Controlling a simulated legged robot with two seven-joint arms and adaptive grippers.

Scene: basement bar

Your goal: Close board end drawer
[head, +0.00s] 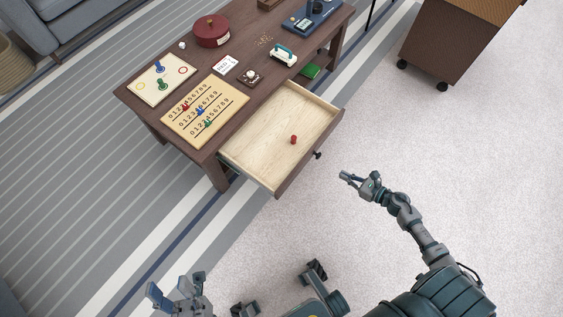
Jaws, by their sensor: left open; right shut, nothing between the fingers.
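The board end drawer (262,148) is pulled out from the dark wooden table (219,180), on the side toward me. It has a pale inside, a dark front and a small black knob (318,155). A small red piece (294,140) stands inside it. My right gripper (350,178) is shut and empty, a little to the right of the knob and apart from it. My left gripper (174,290) is open and empty at the bottom of the view, well below the drawer.
On the table are a number board (225,95), a game board with pegs (165,92), a round red box (211,42) and several small items. A brown cabinet on casters (445,45) stands at upper right. The pale carpet (480,170) is clear on the right.

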